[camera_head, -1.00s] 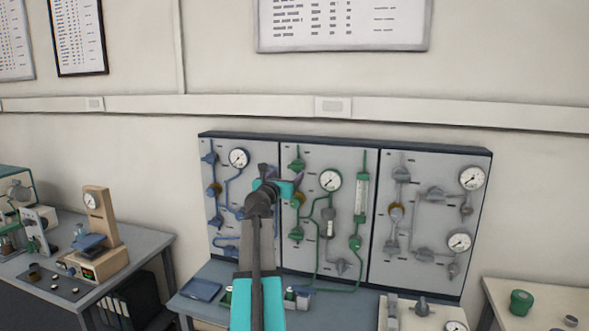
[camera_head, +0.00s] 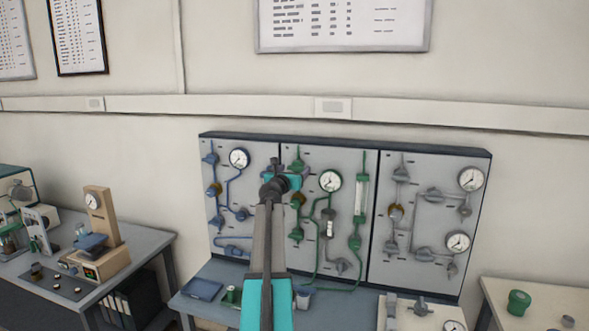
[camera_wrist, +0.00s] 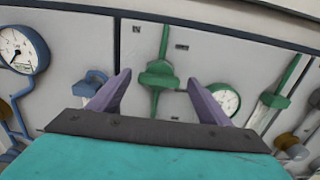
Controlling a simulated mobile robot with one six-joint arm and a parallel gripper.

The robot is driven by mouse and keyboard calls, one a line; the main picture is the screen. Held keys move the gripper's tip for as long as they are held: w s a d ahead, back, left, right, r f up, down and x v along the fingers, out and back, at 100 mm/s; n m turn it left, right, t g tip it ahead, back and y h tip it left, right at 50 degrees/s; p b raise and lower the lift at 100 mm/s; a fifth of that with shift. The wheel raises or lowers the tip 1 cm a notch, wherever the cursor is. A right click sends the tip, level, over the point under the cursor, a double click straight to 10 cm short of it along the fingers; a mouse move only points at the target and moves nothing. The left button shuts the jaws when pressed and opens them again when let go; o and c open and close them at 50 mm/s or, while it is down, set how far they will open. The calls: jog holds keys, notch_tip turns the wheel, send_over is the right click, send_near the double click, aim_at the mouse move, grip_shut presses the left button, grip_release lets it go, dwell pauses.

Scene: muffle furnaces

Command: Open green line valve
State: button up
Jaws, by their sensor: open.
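The middle wall panel carries green piping. Its upper-left green valve (camera_head: 297,164) shows just above and beside my gripper (camera_head: 281,178) in the head view. In the wrist view, the green valve (camera_wrist: 158,76) stands on a vertical green pipe, and my gripper (camera_wrist: 158,80) has one purple finger on each side of it. The fingers are apart, with nothing held. I cannot tell how far the valve stands from the fingertips. My arm hides part of the panel's left edge.
A panel with blue piping (camera_head: 226,190) is left of the green one, and a grey-piped panel (camera_head: 430,220) is right. A round gauge (camera_head: 330,180) sits close by on the green panel. A bench (camera_head: 205,270) stands below the panels.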

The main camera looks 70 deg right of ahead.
aim_at(295, 168)
jog(key=shift+w+d+p, duration=0.1)
jog(key=shift+d+p, duration=0.2)
jog(key=shift+d, duration=1.25)
